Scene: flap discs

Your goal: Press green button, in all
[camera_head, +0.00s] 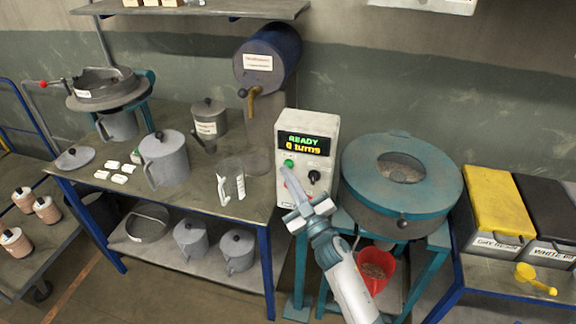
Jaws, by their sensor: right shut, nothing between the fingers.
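My left gripper is not in view.
The teal drum machine (365,190) stands right of the box, with a red bucket (376,272) below it. Yellow-lidded (496,205) and black-lidded bins are at the right. Grey cans (165,160), white tiles and a clear measuring jug (231,188) stand on the bench to the left.

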